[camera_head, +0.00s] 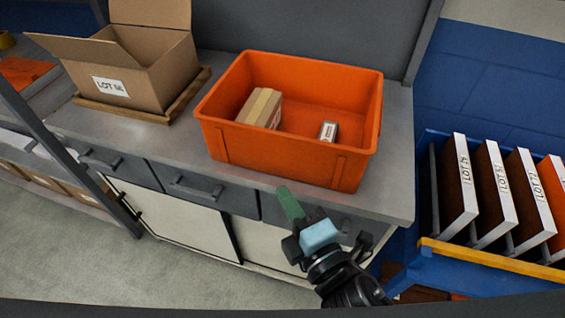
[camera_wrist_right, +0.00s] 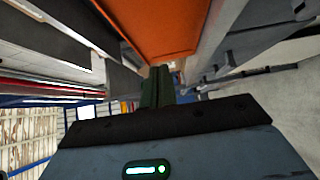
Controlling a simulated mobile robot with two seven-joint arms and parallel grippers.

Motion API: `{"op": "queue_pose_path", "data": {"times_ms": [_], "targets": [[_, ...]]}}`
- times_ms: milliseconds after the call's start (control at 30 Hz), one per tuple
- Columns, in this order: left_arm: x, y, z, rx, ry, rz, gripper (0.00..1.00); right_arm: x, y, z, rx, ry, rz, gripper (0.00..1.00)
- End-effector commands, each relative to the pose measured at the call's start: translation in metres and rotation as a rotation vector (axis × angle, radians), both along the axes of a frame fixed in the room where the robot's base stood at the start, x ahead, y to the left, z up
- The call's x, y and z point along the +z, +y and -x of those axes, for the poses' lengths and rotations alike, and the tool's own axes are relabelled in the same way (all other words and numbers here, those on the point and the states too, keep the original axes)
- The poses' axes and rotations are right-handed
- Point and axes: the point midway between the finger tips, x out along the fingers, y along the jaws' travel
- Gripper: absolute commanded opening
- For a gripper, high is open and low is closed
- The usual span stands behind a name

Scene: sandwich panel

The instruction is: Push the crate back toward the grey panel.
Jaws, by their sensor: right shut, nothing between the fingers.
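The orange crate (camera_head: 285,153) stands on the grey counter, near its front edge in the head view. It holds a small cardboard box and a small grey item. The grey panel (camera_head: 320,28) rises behind the counter, with a strip of counter between it and the crate. My right gripper (camera_head: 287,196) is shut and empty, in front of the counter's front edge and just below the crate's front wall. In the right wrist view the green fingers (camera_wrist_right: 157,85) are together, with the crate's orange side (camera_wrist_right: 150,25) beyond them. My left gripper is not in view.
An open cardboard box (camera_head: 130,72) sits on a wooden tray (camera_head: 125,115) left of the crate. Drawers with handles (camera_head: 195,188) line the counter front. A blue rack (camera_head: 470,262) with several upright labelled panels stands at the right.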

Motion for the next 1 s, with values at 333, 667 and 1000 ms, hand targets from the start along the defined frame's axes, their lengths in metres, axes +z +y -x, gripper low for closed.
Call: {"op": "queue_pose_path", "data": {"times_ms": [333, 667, 1000], "targets": [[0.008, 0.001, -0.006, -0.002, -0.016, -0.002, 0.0, 0.002, 0.016, -0.057, -0.001, -0.004, 0.001, 0.0], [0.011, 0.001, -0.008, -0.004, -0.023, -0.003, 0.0, 0.0, 0.008, -0.078, 0.0, 0.0, -0.001, 0.0], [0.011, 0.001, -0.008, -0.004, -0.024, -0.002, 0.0, 0.0, 0.008, -0.079, 0.0, 0.0, -0.001, 0.0]]}}
